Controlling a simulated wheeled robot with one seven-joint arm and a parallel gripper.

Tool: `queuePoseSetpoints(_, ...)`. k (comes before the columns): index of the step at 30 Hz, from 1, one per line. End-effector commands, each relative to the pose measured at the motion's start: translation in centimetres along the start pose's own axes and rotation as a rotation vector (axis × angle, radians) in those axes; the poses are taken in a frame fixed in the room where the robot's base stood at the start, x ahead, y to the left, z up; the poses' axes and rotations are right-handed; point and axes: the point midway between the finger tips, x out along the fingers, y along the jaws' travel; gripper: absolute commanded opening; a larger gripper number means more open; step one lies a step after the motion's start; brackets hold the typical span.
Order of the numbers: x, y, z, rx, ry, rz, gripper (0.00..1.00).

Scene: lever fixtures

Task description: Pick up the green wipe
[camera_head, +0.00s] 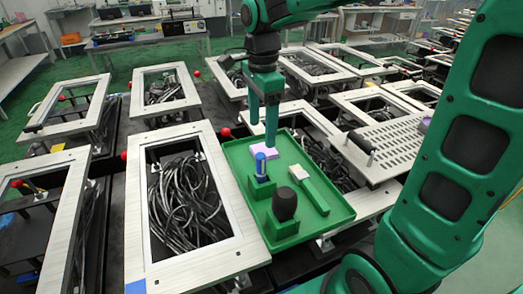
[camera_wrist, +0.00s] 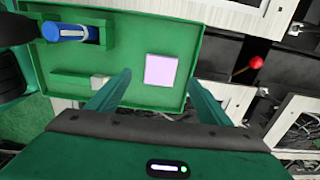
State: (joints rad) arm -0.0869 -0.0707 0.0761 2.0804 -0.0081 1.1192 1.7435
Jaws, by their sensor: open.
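A flat square lilac-pink pad (camera_head: 263,151) lies in the green tray (camera_head: 345,219), near its far end; it also shows in the wrist view (camera_wrist: 161,70). I see no separate green wipe; this pad is the only wipe-like thing in view. My gripper (camera_head: 264,130) is open and empty, pointing down above the tray. In the wrist view my gripper (camera_wrist: 160,78) has one finger on each side of the pad. The fingertips look higher than the pad, but the exact gap is hard to judge.
The tray also holds a blue cylinder (camera_head: 260,166) in a green holder, a dark rounded knob (camera_head: 284,204) on a green base, and a long green block with a pale end (camera_head: 299,172). Metal frames with black cables surround the tray. A red ball knob (camera_wrist: 257,62) sits beside it.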

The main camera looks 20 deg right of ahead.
Motion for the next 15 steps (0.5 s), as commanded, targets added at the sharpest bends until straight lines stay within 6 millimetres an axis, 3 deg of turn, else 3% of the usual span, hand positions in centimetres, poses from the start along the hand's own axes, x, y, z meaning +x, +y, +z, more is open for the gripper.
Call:
queuePoseSetpoints(8, 2.0, -0.1, -0.2, 0.004, 0.0, 0.003, 0.73)
queuePoseSetpoints(15, 5.3, -0.3, 0.1, 0.003, 0.001, 0.003, 0.73)
